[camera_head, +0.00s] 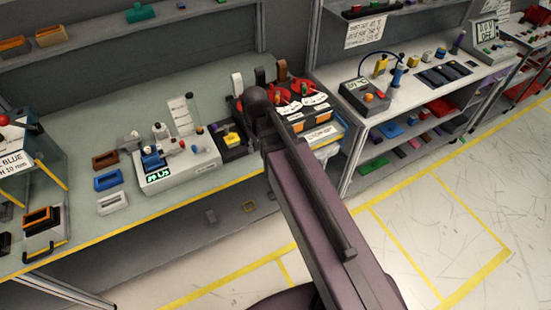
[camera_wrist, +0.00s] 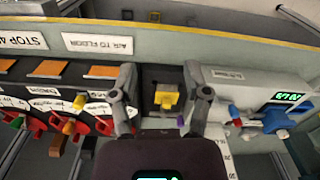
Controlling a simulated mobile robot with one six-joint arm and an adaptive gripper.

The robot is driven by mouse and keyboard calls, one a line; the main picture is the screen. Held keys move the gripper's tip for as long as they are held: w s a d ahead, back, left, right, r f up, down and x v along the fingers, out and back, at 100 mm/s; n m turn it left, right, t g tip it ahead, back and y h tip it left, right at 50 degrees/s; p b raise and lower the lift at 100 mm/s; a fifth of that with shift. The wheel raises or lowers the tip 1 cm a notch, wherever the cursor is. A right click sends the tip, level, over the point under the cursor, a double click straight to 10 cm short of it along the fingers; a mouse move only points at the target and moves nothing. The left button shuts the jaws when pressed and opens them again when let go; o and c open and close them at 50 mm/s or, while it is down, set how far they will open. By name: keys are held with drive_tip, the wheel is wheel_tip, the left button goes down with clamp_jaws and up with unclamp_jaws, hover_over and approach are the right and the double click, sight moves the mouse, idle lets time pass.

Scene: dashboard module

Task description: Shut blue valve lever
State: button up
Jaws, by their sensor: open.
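My gripper (camera_wrist: 162,96) is open and empty in the wrist view. Its two fingers stand apart on either side of a yellow block-shaped switch (camera_wrist: 166,97) on a dark module; contact cannot be told. To the left in the wrist view is a valve panel (camera_wrist: 70,85) with red levers and small coloured handles. I cannot pick out a blue valve lever there for certain. In the head view my arm hides the gripper and part of the valve panel (camera_head: 309,101).
The white box (camera_head: 178,172) with a green display stands left of the yellow switch module (camera_head: 231,139) on the bench. Small open bins (camera_head: 108,181) lie further left. The bench's yellow front edge (camera_wrist: 225,34) runs across the wrist view. Another bench (camera_head: 405,105) is at right.

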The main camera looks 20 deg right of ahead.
drive_tip(key=s+d+f+m+b, duration=0.2)
drive_tip(key=s+d+m, duration=0.1)
drive_tip(key=s+d, duration=0.1)
drive_tip(key=shift+d+f, duration=0.2)
drive_tip(key=shift+d, duration=0.2)
drive_tip(key=shift+s+d+f+m+b, duration=0.4)
drive_tip(key=shift+s+d+m+b, duration=0.05)
drive_tip(key=shift+s+d+m, duration=0.3)
